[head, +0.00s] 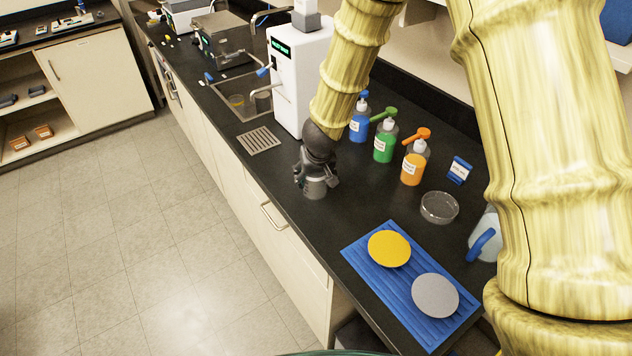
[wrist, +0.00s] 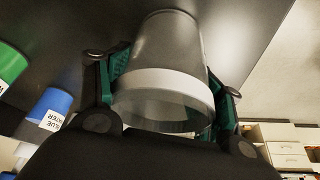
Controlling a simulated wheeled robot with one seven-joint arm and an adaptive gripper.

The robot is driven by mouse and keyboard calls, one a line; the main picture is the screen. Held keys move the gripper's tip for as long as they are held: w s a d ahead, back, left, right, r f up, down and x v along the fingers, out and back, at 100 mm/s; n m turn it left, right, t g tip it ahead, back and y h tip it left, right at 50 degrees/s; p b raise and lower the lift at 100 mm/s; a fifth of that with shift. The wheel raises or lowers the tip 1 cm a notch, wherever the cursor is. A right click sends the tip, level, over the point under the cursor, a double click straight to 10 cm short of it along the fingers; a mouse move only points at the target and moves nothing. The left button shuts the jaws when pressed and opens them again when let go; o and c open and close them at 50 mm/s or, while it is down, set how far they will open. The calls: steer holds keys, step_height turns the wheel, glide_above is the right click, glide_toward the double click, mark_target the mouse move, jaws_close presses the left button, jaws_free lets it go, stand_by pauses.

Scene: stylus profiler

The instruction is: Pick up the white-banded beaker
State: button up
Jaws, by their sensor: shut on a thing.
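The white-banded beaker (wrist: 170,55) is a clear, greyish cup with a broad white band near its rim. In the wrist view it sits between the two green-padded fingers of my gripper (wrist: 172,92), which is shut on it from both sides. In the head view my gripper (head: 316,178) is over the dark counter, near its front edge, and the lower part of the beaker (head: 315,190) shows below the fingers. I cannot tell whether its base touches the counter.
Blue (head: 360,124), green (head: 385,144) and orange (head: 414,164) bottles stand right of my gripper. A glass dish (head: 439,208) and a blue mat (head: 372,276) with yellow and grey discs lie nearer. A white machine (head: 296,80) and a sink (head: 236,92) are beyond.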

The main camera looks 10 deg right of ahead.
steer(key=shift+r, duration=0.1)
steer(key=shift+r, duration=1.5)
steer(key=s+b, duration=0.1)
steer(key=s, duration=0.4)
steer(key=s+r+b, duration=0.1)
steer(key=s+b, duration=0.1)
steer(key=s, duration=0.3)
steer(key=s+b, duration=0.2)
steer(key=s, duration=0.4)
steer(key=shift+d+r, duration=0.35)
